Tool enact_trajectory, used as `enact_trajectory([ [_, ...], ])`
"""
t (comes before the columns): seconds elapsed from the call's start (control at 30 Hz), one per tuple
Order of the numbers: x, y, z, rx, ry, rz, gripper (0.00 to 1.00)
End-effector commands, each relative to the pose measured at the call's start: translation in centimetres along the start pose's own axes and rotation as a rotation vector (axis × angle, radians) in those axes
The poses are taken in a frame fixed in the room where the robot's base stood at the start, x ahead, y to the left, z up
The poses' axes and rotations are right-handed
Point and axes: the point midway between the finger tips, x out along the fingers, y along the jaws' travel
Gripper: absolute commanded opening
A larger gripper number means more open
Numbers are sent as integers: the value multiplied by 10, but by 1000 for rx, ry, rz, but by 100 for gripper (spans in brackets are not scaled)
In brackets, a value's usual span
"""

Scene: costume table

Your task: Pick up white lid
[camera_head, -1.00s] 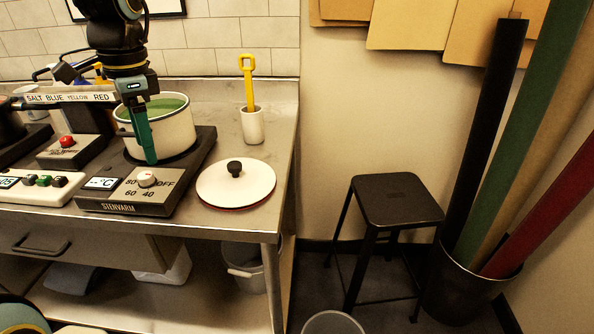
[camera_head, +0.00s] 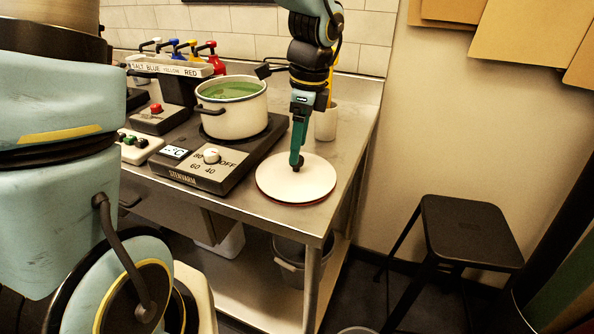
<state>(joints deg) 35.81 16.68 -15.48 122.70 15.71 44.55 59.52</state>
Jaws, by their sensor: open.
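The white lid (camera_head: 283,184) lies flat on the steel worktop, to the right of the hot plate. It is a round disc with a thin red rim and a dark knob in its middle. My gripper (camera_head: 296,163) points down right at the knob and hides most of it. The fingers are open; from this view I cannot tell whether they touch the knob or straddle it.
A white pot (camera_head: 240,118) with green liquid stands on the hot plate (camera_head: 197,172) to the left. A white cup (camera_head: 327,122) is behind my gripper. The worktop (camera_head: 338,193) ends just right of the lid. A black stool (camera_head: 465,232) stands on the floor.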

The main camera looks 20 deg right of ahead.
Motion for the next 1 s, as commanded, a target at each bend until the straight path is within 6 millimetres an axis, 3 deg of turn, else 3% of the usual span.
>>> enact_trajectory([
  [0.2,27,0,-1,-1,0,3,76],
  [0.47,31,0,-1,-1,1,0,76],
  [1.0,31,0,-1,-1,1,0,17],
])
